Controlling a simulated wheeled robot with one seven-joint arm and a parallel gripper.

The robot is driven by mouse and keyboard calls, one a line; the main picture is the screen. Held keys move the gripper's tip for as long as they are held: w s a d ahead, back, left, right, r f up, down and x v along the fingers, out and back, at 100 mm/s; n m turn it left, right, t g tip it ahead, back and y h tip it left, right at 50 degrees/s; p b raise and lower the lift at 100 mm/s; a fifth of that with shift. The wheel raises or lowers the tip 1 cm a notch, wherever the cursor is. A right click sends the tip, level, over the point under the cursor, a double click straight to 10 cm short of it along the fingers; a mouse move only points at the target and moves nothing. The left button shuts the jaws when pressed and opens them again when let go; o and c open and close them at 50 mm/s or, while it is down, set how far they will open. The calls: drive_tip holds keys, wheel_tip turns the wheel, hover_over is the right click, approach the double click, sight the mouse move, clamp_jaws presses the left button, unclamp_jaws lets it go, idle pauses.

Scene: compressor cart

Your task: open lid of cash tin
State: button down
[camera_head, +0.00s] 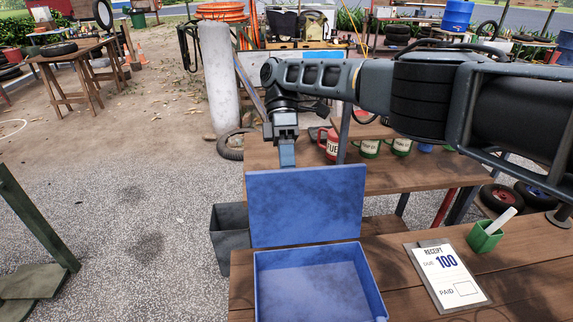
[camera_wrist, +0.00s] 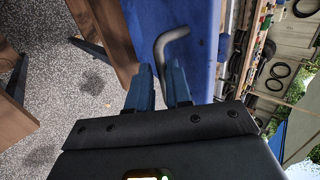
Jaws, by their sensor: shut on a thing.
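The cash tin (camera_head: 312,285) is a blue box on the wooden counter, its inside in view and looking empty. Its blue lid (camera_head: 307,205) stands about upright at the tin's far edge. My gripper (camera_head: 287,155) comes down at the lid's top edge, left of its middle. In the wrist view, my blue fingers (camera_wrist: 162,72) are around a dark bent handle (camera_wrist: 173,36) beside the lid's blue face (camera_wrist: 198,25), shut on it. In the head view the handle is hidden behind the lid.
Right of the tin lie a receipt clipboard (camera_head: 447,274) and a green holder (camera_head: 485,237). A grey bin (camera_head: 230,239) stands left of the counter. Open gravel lies to the left.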

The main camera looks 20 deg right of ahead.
drive_tip(key=shift+w+d+f, duration=0.15)
drive_tip(key=shift+d+f, duration=0.15)
drive_tip(key=shift+f, duration=0.15)
drive_tip(key=c, duration=1.5)
unclamp_jaws()
drive_tip(key=shift+o, duration=0.8)
drive_tip(key=shift+w+f, duration=0.1)
drive_tip(key=shift+w, duration=0.05)
drive_tip(key=shift+o, duration=0.8)
drive_tip(key=shift+a+r, duration=0.25)
drive_tip(key=shift+r, duration=0.1)
